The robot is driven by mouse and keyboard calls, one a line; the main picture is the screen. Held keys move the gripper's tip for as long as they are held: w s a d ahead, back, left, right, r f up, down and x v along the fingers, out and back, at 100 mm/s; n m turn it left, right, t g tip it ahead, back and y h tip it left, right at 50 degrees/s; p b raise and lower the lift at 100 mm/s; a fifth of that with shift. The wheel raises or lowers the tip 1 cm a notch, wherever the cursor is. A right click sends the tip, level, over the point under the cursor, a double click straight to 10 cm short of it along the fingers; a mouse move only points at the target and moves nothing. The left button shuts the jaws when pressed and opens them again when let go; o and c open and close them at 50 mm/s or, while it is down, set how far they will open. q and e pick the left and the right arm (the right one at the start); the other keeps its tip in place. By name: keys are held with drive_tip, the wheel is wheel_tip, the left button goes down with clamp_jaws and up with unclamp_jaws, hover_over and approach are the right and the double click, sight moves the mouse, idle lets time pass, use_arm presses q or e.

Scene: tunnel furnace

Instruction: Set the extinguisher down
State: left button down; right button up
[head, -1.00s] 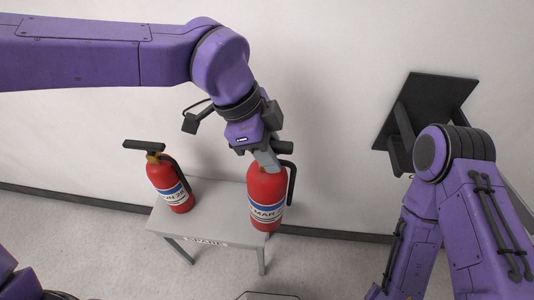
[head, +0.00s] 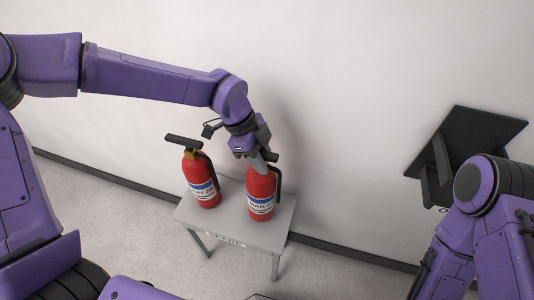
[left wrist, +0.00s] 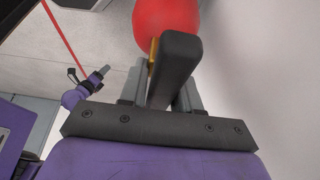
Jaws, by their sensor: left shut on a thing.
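The held red fire extinguisher (head: 261,192) has a blue-and-white label and a black hose. It stands upright over the right half of the small grey table (head: 234,225) marked SPARE. Its base looks to be at the tabletop, but I cannot tell whether it touches. My left gripper (head: 262,160) is shut on its top from above. In the left wrist view the dark handle lies between the fingers (left wrist: 174,88), with the red body (left wrist: 166,22) beyond. My right arm is at the lower right of the head view, its gripper out of view.
A second red extinguisher (head: 202,180) stands on the left half of the table, a narrow gap from the held one. The white wall (head: 370,120) is close behind. A black bracket (head: 465,155) is on the wall at right.

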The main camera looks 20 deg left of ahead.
use_arm(q)
drive_tip(key=shift+d+f, duration=0.1)
drive_tip(key=shift+f, duration=0.9)
drive_tip(key=c, duration=0.8)
unclamp_jaws()
drive_tip(key=shift+s+f, duration=0.1)
drive_tip(key=shift+f, duration=0.05)
drive_tip(key=v, duration=1.2)
